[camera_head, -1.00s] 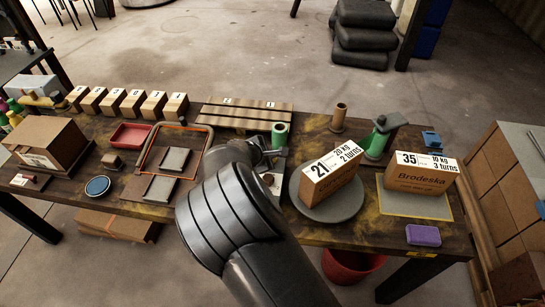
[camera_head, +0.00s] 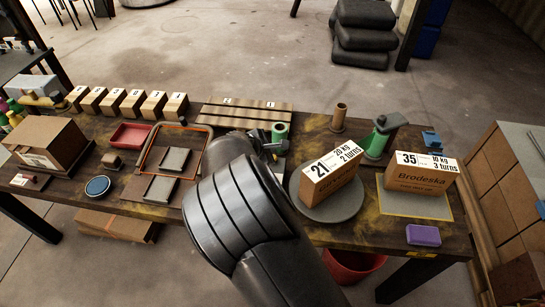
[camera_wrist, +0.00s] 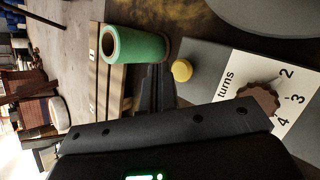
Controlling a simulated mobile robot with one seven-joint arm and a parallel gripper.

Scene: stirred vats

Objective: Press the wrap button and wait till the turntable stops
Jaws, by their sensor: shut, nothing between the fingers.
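The yellow wrap button (camera_wrist: 181,70) sits on a grey control panel (camera_wrist: 200,60), beside a brown dial knob (camera_wrist: 258,99) on a white plate marked "turns". My gripper (camera_wrist: 158,72) is shut and empty; its fingertips appear just left of the button in the wrist view. I cannot tell whether they touch it or the panel. In the head view my gripper (camera_head: 272,152) is small and dark, and my arm hides the button. The grey turntable (camera_head: 317,208) carries a carton (camera_head: 331,185) labelled 21, "20 kg, 2 turns".
A green spool stand (camera_head: 377,142) is behind the turntable. A carton (camera_head: 420,178) labelled 35 stands to the right, with a purple block (camera_head: 423,235) in front. A tray (camera_head: 131,134) and blocks fill the left side.

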